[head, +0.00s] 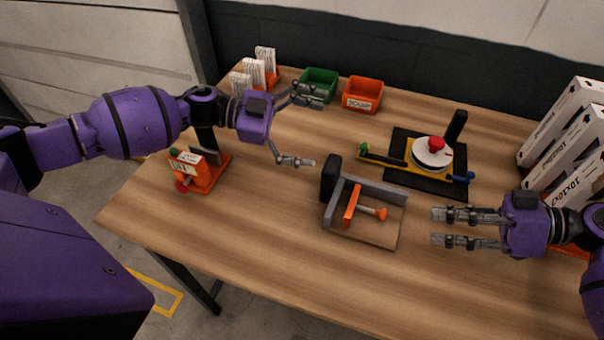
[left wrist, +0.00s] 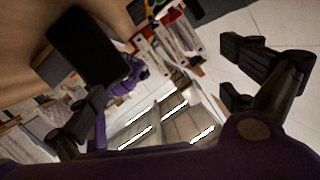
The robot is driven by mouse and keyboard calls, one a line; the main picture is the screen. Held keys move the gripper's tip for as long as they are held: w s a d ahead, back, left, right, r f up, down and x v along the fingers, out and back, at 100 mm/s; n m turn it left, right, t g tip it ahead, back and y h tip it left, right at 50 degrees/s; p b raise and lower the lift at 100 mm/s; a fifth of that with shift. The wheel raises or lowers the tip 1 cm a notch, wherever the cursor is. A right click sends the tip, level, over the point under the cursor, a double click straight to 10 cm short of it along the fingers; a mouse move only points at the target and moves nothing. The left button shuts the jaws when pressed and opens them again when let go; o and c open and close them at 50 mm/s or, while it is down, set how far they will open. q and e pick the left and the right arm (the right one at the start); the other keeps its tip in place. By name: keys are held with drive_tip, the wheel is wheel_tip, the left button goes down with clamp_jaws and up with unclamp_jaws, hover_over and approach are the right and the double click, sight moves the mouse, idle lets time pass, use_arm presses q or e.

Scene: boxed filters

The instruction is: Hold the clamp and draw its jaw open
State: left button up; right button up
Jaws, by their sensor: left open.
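The clamp lies on the table in the middle of the head view. It has a grey frame (head: 370,187), an upright black handle (head: 330,178) at its left end, an orange jaw (head: 352,204) inside and an orange knob (head: 381,213) on a short rod. The black handle also appears in the left wrist view (left wrist: 88,45). My left gripper (head: 312,131) is wide open and empty, up and left of the handle, apart from it. My right gripper (head: 437,226) has its fingers parted with nothing between them, to the right of the knob, pointing at the clamp.
Behind the clamp, a black board (head: 402,139) carries a white disc with a red knob (head: 433,152). An orange stand (head: 208,176) is at left. Green (head: 319,78) and orange bins (head: 362,95) stand at the back. White boxes (head: 562,125) stand at right. The front table area is clear.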

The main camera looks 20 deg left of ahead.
sight(333, 192)
use_arm(q)
drive_tip(key=s+f+g, duration=0.1)
drive_tip(key=s, duration=0.1)
drive_tip(key=s+f+n+g+y, duration=0.1)
drive_tip(key=s+f, duration=0.1)
drive_tip(key=s, duration=0.1)
drive_tip(key=s+f+n+g, duration=0.1)
drive_tip(key=s+f+g, duration=0.1)
drive_tip(key=s, duration=0.1)
drive_tip(key=shift+d+f+y, duration=0.1)
drive_tip(key=shift+f+y, duration=0.15)
drive_tip(key=shift+y, duration=0.15)
drive_tip(key=x, duration=0.7)
drive_tip(key=shift+d+f, duration=0.1)
drive_tip(key=shift+d, duration=0.15)
drive_tip(key=shift+w, duration=0.1)
drive_tip(key=c, duration=1.3)
drive_tip(key=shift+o, duration=0.2)
